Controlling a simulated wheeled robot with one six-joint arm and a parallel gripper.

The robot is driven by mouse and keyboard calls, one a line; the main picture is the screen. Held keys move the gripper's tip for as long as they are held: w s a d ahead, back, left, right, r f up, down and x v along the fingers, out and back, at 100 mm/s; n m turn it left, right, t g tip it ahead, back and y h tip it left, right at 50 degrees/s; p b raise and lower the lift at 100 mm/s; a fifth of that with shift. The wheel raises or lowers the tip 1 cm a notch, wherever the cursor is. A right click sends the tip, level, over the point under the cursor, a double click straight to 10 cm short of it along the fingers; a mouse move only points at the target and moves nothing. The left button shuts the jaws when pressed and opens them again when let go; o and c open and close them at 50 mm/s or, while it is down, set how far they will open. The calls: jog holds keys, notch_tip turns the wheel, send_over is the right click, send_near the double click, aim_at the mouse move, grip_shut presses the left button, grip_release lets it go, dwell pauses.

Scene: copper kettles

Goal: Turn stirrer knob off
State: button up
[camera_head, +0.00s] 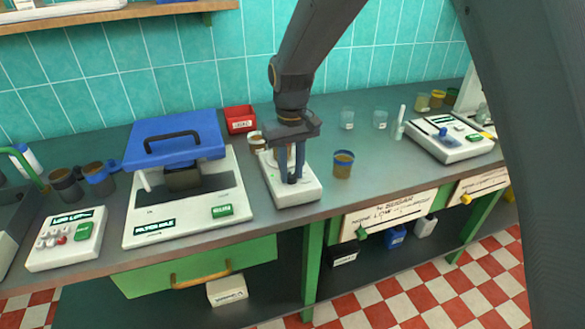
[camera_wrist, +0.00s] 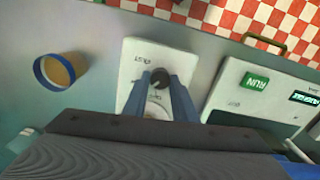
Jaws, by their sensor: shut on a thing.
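The stirrer is a small white box (camera_head: 300,193) on the grey-green bench, left of the middle. It also shows in the wrist view (camera_wrist: 132,66), with small lettering on its top. Its round dark knob (camera_wrist: 159,77) sits between my blue fingertips in the wrist view. My gripper (camera_head: 291,180) points down over the stirrer and is shut on the knob. The fingers mostly hide the knob in the head view. The knob's exact pointing direction is too small to tell.
A brown cup with a blue rim (camera_head: 343,164) stands close to the right of the stirrer. A white machine with a raised blue lid (camera_head: 172,137) stands close to its left. A red bin (camera_head: 240,119) and clear beakers (camera_head: 347,117) are behind. The bench front edge is near.

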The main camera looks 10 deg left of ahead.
aim_at(292, 174)
jog(key=n, duration=0.4)
jog(key=shift+w+r, duration=0.1)
jog(key=shift+w, duration=0.05)
jog(key=shift+n, duration=1.8)
jog(key=shift+d, duration=0.1)
jog(key=o, duration=1)
jog(key=shift+w+d, duration=0.1)
jog(key=shift+o, duration=0.2)
jog(key=shift+r+b, duration=0.8)
jog(key=shift+r, duration=3.05)
